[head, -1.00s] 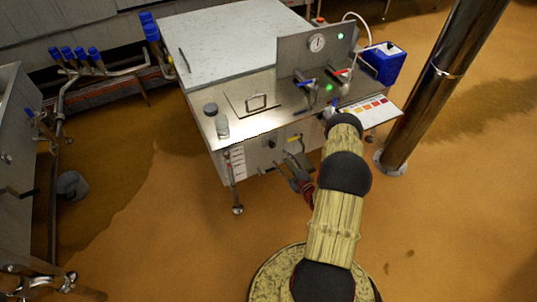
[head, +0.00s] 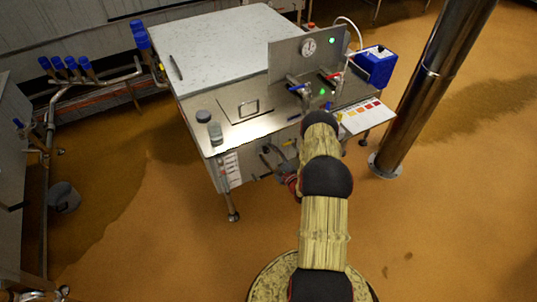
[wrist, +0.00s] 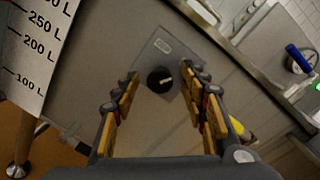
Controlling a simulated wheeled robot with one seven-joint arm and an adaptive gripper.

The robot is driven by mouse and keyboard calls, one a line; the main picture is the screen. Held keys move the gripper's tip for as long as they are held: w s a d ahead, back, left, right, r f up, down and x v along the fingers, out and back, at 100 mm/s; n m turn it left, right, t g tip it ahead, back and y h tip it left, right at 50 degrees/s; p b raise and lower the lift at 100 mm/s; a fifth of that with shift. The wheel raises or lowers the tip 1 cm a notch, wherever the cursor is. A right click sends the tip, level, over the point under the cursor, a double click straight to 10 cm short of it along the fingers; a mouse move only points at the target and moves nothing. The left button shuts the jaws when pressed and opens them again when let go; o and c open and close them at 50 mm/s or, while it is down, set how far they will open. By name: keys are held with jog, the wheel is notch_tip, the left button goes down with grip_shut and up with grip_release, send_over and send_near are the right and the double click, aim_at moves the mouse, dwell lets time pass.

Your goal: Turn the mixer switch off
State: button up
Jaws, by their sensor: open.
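The mixer switch looks like a round black rotary knob (wrist: 160,79) with a white pointer mark, on a square grey plate (wrist: 148,54) on the front panel of the steel vat. My gripper (wrist: 160,76) is open in the wrist view, with one padded finger on each side of the knob. The fingertips look apart from the knob, and nothing is held. In the head view my gripper (head: 272,158) is at the vat's front panel. It covers the area of the knob there, so I cannot make the knob out clearly.
The vat (head: 235,120) carries taps and a gauge (head: 308,47). A volume scale (wrist: 32,48) is on its front left. A yellow-handled part (wrist: 238,128) is right of my gripper. A blue box (head: 375,65) and a steel column (head: 425,95) stand right.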

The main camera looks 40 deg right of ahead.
jog(key=shift+c, duration=0.7)
grip_shut()
jog(key=n+b, duration=0.2)
jog(key=n, duration=0.3)
jog(key=shift+n+g, duration=0.3)
jog(key=shift+n, duration=0.1)
jog(key=n+b, duration=0.1)
jog(key=n, duration=0.1)
jog(key=n+b, duration=0.1)
jog(key=n, duration=0.2)
jog(key=shift+a+g+h, duration=0.1)
jog(key=shift+g+h, duration=0.2)
jog(key=shift+n, duration=0.4)
jog(key=shift+o, duration=0.5)
grip_release()
